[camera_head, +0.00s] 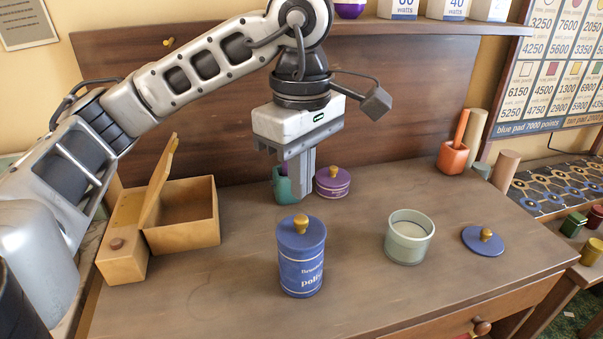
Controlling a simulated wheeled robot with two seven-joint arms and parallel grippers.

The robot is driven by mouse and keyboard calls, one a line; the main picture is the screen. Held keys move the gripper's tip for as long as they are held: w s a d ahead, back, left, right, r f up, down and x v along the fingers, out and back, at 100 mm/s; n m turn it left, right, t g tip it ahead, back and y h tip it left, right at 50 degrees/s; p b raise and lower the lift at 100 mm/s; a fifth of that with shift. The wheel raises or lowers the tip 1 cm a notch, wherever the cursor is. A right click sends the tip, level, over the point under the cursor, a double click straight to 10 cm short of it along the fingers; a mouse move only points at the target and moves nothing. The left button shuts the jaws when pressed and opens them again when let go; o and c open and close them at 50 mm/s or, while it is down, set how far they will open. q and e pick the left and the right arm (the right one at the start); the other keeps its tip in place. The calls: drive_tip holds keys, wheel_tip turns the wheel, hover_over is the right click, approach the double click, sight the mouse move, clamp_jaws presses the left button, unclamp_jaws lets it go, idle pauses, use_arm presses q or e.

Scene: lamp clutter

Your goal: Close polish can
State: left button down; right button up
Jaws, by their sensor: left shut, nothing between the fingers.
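The blue polish can (301,272) stands upright near the front middle of the table. A blue lid (302,235) with a gold knob sits on top of it; I cannot tell how tightly it is seated. My left gripper (303,194) points down, shut and empty, above and behind the can, apart from its knob. A second blue lid (472,243) with a gold knob lies flat on the table at the right. A pale green jar (408,242) stands open between the can and that lid. My right gripper is not in view.
An open wooden box (188,232) with a raised lid stands at the left. Behind my gripper are a green container (282,188) and a purple lidded pot (332,185). An orange holder (453,157) stands at the back right. The table between can and jar is clear.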

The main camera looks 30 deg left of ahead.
sight(302, 218)
use_arm(q)
drive_tip(key=shift+f+b, duration=0.65)
drive_tip(key=shift+f, duration=0.2)
drive_tip(key=shift+f+b, duration=1.15)
drive_tip(key=shift+f, duration=0.1)
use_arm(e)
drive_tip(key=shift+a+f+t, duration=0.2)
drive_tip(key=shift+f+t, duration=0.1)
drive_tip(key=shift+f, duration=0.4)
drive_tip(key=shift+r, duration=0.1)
use_arm(q)
drive_tip(key=shift+r+p, duration=1.05)
drive_tip(key=shift+r, duration=0.05)
drive_tip(key=shift+r+p, duration=0.75)
wheel_tip(302, 218, up, 4)
drive_tip(key=p, duration=0.3)
drive_tip(key=shift+f, duration=0.25)
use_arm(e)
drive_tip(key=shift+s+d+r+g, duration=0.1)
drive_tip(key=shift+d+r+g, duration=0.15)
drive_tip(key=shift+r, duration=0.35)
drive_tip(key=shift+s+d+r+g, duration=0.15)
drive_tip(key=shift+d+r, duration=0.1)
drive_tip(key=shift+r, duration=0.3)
